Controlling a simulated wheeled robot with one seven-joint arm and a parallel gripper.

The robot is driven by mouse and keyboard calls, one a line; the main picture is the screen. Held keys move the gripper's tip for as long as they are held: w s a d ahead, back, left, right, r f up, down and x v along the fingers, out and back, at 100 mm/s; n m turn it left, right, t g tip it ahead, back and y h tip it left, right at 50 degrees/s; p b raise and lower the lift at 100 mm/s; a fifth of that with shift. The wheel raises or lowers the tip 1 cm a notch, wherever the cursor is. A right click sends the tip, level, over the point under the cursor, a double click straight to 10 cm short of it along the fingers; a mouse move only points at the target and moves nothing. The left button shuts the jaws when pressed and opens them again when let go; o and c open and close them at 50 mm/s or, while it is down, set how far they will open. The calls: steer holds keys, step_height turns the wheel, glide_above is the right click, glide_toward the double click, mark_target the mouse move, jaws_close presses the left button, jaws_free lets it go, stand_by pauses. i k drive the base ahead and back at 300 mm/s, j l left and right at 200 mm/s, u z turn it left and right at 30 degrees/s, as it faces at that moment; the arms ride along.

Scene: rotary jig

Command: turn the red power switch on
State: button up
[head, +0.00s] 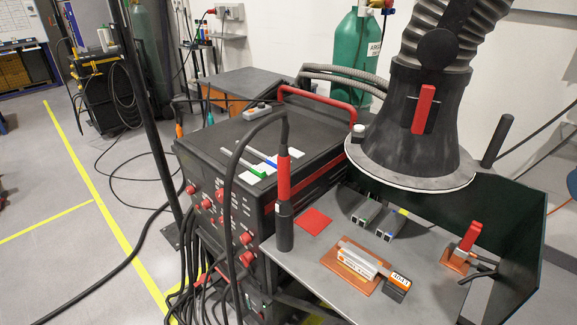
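The black power source (250,150) with a red top handle (316,105) stands left of the metal work table. Its front panel carries several red knobs or switches, one of them a larger red one (246,238) low on the right. They are small here, so I cannot tell which is the power switch or how it is set. A red lever (424,108) on a black plate also sits upright on the extraction hood. Cables hang in front of the panel's lower part. My gripper is not in view.
A torch (283,185) stands in a black holder at the table's left edge. The extraction hood (408,130) hangs over the table (330,290). The table bears a copper plate (345,268) with metal blocks and a red-handled clamp (467,245). Floor at left is mostly clear, with cables.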

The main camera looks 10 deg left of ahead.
mark_target(248, 257)
steer(key=k+j+z, duration=0.15)
steer(key=j, duration=0.3)
steer(key=k+j+z, duration=0.1)
steer(key=k+j, duration=0.25)
steer(key=k+j+z, duration=0.15)
steer(key=k+j, duration=0.15)
steer(key=j, duration=0.15)
